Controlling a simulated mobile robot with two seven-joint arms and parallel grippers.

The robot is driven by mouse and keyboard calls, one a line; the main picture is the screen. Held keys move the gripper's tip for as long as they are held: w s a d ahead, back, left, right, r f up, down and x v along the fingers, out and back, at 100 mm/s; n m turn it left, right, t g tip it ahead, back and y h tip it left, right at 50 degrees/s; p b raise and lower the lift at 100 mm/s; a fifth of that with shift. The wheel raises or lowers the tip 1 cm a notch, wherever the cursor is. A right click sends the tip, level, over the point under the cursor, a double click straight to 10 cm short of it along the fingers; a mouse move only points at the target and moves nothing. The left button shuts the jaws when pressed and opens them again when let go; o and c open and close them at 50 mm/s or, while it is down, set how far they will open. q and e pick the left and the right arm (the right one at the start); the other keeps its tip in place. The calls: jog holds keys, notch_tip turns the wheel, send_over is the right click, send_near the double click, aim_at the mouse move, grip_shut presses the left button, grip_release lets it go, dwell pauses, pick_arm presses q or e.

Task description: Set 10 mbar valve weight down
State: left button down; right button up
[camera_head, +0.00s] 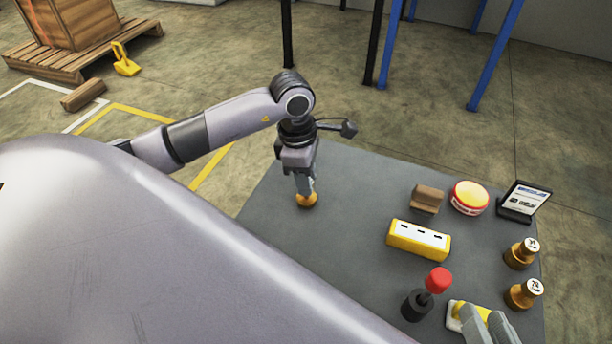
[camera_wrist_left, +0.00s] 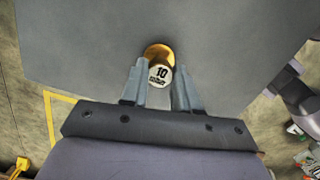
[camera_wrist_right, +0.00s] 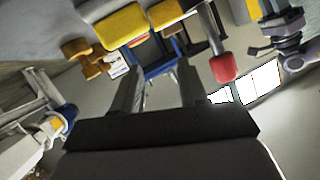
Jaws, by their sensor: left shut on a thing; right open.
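The 10 mbar weight is a brass piece (camera_head: 307,201) with a white top face marked 10, seen end-on in the left wrist view (camera_wrist_left: 158,76). My left gripper (camera_head: 305,185) points down and is shut on it, with one finger on each side. The weight is upright, at or very near the grey table top (camera_head: 352,190) by its far left part; I cannot tell whether it touches. My right gripper (camera_wrist_right: 157,78) is open and empty. Its grey fingers appear at the bottom right of the head view, beside a partly hidden yellow-and-white piece (camera_head: 456,313).
Two other brass weights (camera_head: 520,254) (camera_head: 523,293) stand at the right edge. The table around the held weight is clear.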

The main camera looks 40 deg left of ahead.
pick_arm(q)
jog(key=shift+f, duration=0.2)
jog(key=c, duration=0.8)
grip_release()
jog(key=shift+r, duration=0.1)
jog(key=shift+r, duration=0.1)
